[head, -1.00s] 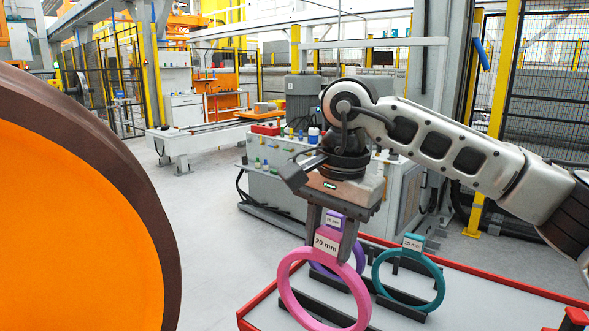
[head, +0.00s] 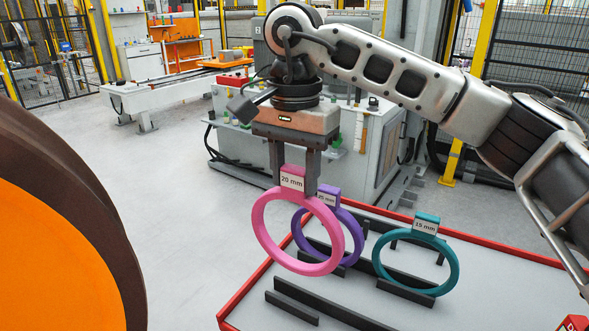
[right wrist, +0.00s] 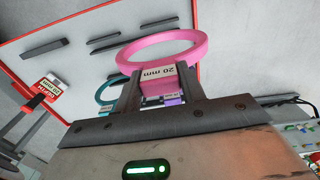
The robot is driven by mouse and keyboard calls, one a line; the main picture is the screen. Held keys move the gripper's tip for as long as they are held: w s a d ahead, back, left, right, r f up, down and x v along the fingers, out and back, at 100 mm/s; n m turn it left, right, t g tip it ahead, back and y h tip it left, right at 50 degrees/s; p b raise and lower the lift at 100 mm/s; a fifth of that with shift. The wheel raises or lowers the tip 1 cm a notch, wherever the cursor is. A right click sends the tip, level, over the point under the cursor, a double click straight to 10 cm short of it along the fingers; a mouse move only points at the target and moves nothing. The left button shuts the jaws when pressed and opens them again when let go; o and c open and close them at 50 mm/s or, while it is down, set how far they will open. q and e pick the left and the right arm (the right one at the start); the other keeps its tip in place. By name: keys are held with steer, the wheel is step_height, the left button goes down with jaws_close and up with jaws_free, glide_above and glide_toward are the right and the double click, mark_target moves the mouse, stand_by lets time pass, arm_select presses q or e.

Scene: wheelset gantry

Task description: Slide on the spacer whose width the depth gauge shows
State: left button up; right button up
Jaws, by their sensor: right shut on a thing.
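My right gripper (head: 294,184) is shut on the tab of the pink spacer ring (head: 259,236), labelled 20 mm. The ring hangs upright above the tray, also shown in the right wrist view (right wrist: 200,52). A teal spacer ring (head: 453,274), labelled 15 mm, stands on the right. A red device with a small display (right wrist: 48,91), perhaps the depth gauge, lies on the tray; its reading is unclear. My left gripper is out of view.
The red-rimmed grey tray (head: 262,270) carries black holder bars (head: 330,304); the front pair is empty. A large orange wheel face with a brown rim (head: 95,190) fills the left side. Open floor lies between wheel and tray. A grey cabinet stands behind my right arm.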

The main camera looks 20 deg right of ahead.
mark_target(295, 192)
steer(key=shift+f+b, duration=1)
steer(key=shift+f, duration=0.5)
steer(key=shift+f+b, duration=0.9)
steer(key=shift+f, duration=0.4)
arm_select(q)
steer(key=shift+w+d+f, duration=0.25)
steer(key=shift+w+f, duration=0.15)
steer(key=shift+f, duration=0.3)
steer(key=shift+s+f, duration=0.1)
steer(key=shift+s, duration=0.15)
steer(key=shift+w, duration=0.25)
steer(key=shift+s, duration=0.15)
arm_select(e)
steer(key=shift+f, duration=0.15)
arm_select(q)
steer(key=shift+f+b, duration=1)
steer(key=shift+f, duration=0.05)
arm_select(e)
steer(key=shift+f, duration=1.4)
